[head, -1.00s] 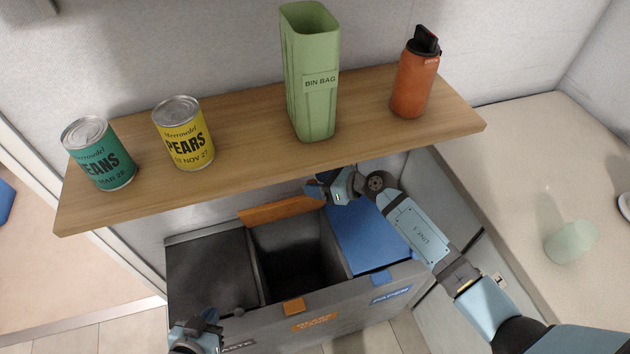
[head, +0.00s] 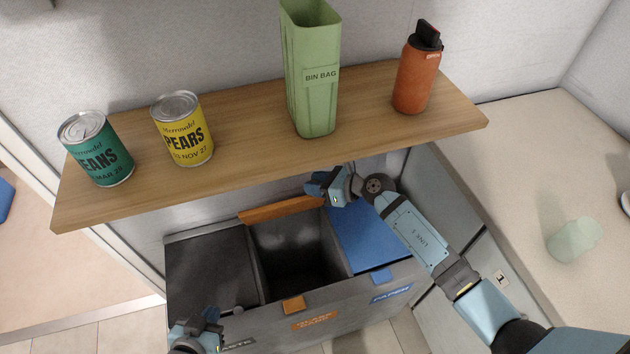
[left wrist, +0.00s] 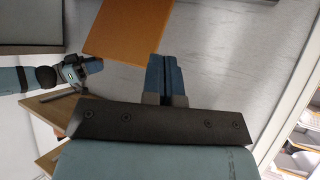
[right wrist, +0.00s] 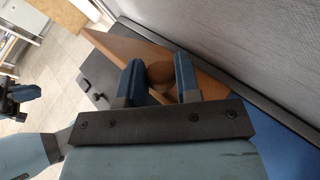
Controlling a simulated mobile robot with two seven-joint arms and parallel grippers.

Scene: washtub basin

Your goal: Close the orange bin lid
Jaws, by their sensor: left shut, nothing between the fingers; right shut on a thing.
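The orange bin lid (head: 284,210) stands raised at the back of the middle compartment (head: 292,258), which is open and dark inside. In the right wrist view the lid (right wrist: 210,90) slants behind my fingers. My right gripper (head: 311,190) is at the lid's right end, shut on a round orange-brown knob (right wrist: 160,74) on the lid. My left gripper (head: 215,322) is shut and empty near the bin's front left corner. In the left wrist view its fingers (left wrist: 165,62) are together, apart from the lid (left wrist: 128,32).
A grey lid (head: 212,275) and a blue lid (head: 362,238) lie shut on either side. A wooden shelf (head: 250,130) overhangs the bin's back, holding two cans, a green bin-bag holder (head: 312,100) and an orange bottle (head: 418,78). A counter stands at right.

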